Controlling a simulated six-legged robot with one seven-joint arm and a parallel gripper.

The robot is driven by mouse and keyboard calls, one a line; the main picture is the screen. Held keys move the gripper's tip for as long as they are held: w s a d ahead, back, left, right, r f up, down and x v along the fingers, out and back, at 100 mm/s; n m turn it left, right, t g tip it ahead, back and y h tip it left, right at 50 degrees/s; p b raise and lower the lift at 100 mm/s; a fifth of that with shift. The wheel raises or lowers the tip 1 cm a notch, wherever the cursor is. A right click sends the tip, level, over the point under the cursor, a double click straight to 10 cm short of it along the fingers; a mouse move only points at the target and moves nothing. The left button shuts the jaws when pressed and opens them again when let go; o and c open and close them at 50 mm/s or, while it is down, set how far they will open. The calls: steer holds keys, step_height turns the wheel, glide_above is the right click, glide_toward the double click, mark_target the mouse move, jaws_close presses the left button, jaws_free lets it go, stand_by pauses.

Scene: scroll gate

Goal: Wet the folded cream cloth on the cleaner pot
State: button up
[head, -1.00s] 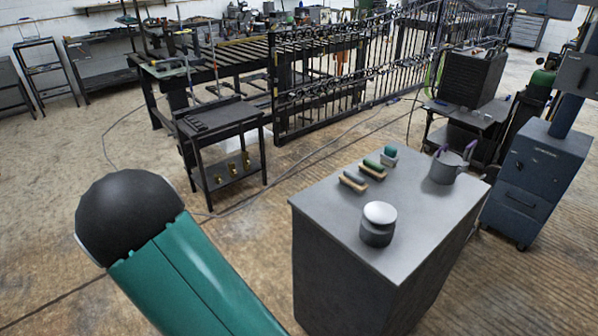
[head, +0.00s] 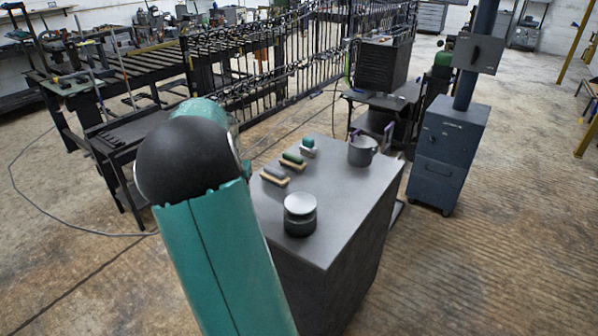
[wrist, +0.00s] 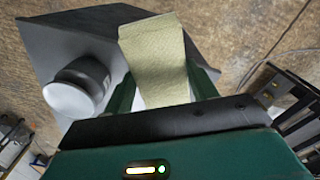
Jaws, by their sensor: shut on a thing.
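The folded cream cloth (wrist: 158,50) is held between the green fingers of my gripper (wrist: 163,88) in the wrist view. It sticks out past the fingers, clear of the pot. A short dark pot with a pale round top (head: 300,215), likely the cleaner pot, stands on the grey bench. It also shows left of the cloth in the wrist view (wrist: 78,88), apart from it. In the head view my arm hides my gripper and the cloth.
The grey bench (head: 335,185) also bears two wooden-backed brushes (head: 292,160), a small block with a teal top (head: 308,146) and a grey pot with purple handles (head: 362,150). A dark side table (head: 125,135) stands left.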

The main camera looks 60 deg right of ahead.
mark_target(300, 203)
steer(key=s+d+r+m, duration=0.3)
steer(key=s+d, duration=0.2)
steer(key=s, duration=0.3)
steer(key=s+d+r+m, duration=0.3)
steer(key=s+d+r, duration=0.15)
steer(key=s, duration=0.35)
steer(key=shift+w+f, duration=0.1)
steer(key=shift+f, duration=3.4)
steer(key=shift+f, duration=1.1)
steer(key=shift+r, duration=3.55)
steer(key=shift+w, duration=0.15)
